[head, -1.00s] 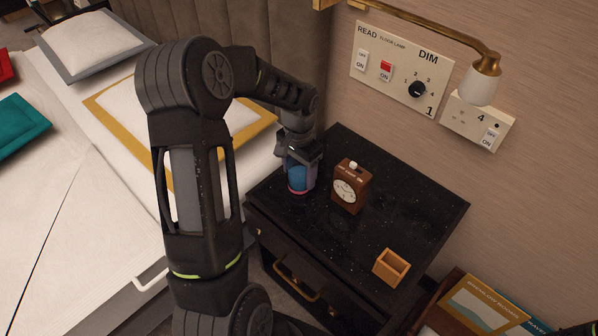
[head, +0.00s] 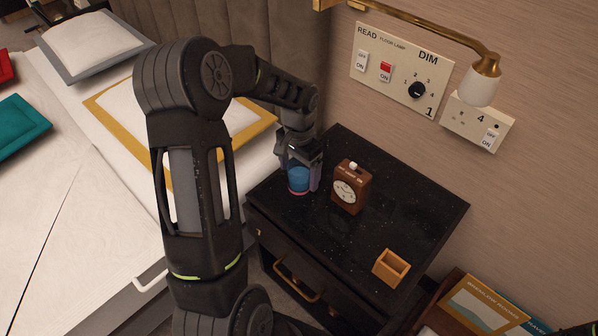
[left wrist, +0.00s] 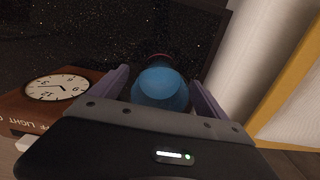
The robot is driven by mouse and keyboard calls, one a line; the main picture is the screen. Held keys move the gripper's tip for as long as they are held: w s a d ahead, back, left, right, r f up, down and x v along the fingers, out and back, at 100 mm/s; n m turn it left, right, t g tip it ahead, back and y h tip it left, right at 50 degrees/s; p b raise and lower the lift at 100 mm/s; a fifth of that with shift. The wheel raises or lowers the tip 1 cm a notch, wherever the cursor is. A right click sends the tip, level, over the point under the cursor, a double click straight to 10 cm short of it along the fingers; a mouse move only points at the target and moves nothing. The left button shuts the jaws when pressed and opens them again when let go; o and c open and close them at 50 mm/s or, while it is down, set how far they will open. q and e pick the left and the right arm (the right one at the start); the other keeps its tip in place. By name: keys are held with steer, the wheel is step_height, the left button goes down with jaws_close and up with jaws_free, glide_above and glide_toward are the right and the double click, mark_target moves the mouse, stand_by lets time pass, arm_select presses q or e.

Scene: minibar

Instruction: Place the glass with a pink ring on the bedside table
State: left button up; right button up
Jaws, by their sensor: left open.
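The glass (head: 299,181) looks blue with a pink ring at its base. It stands upright on the black bedside table (head: 400,212), near the table's back-left edge. My left gripper (head: 302,172) is open around the glass, with one finger on each side. The left wrist view shows the blue glass (left wrist: 160,90) between the spread fingers, with gaps at the sides. My right gripper is not in view.
A brown alarm clock (head: 351,187) stands just right of the glass. A small open wooden box (head: 391,267) sits at the table's front right. The bed (head: 90,220) lies to the left. A wall lamp (head: 480,82) hangs above the back right.

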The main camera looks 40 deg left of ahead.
arm_select(q)
step_height(320, 180, up, 12)
steer(key=p, duration=0.1)
steer(key=shift+f, duration=0.25)
stand_by(0.8)
